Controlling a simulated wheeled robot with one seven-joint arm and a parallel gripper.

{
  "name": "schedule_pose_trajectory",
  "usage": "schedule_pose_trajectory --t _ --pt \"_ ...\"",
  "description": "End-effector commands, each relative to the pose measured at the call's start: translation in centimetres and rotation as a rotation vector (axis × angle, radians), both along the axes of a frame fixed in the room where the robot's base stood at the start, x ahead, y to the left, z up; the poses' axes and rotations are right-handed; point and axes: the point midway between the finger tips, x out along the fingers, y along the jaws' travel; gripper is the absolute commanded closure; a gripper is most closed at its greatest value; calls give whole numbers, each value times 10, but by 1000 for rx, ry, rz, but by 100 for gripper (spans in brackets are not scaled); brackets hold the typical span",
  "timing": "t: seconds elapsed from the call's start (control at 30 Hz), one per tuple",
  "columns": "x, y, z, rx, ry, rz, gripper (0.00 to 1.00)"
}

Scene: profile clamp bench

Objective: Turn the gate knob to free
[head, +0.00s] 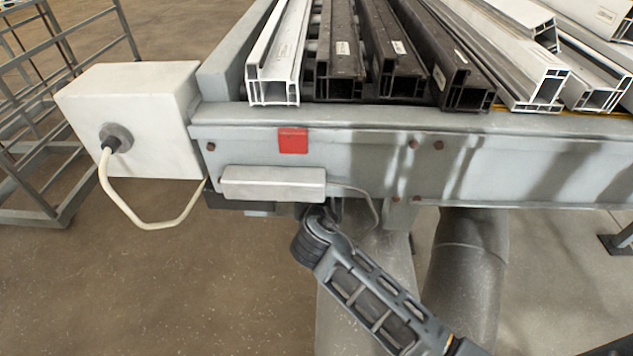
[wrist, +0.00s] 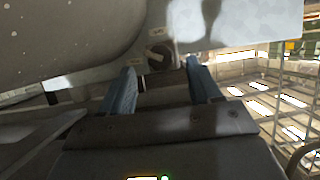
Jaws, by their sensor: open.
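In the wrist view a dark round knob (wrist: 159,54) sits on a pale panel, with a small light label above it and another at its left. I cannot read the labels or tell which one the knob points to. My gripper (wrist: 160,68) is open, its two blue-grey fingers apart. The knob shows between and just beyond the fingertips, and I see no contact. In the head view my arm reaches under the front beam of the bench (head: 350,150). The knob and my fingers are hidden there.
White and dark profiles (head: 335,60) lie on the bench. A white box (head: 140,120) with a pale cable is at its left end. A red square (head: 293,140) and a grey bar-shaped box (head: 272,183) are on the beam. A thick pillar (head: 465,270) stands below. A wire cart (head: 40,200) is far left.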

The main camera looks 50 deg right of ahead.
Motion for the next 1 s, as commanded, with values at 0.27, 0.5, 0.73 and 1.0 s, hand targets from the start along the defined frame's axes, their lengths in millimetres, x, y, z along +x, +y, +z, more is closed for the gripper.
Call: schedule_pose_trajectory --t 0.27,0.5,0.73,1.0 --pt "21 -26 -14 1 1 -1 37" --pt "25 -31 -17 0 1 0 37" --pt "25 -31 -17 0 1 0 45" --pt "25 -31 -17 0 1 1 71"
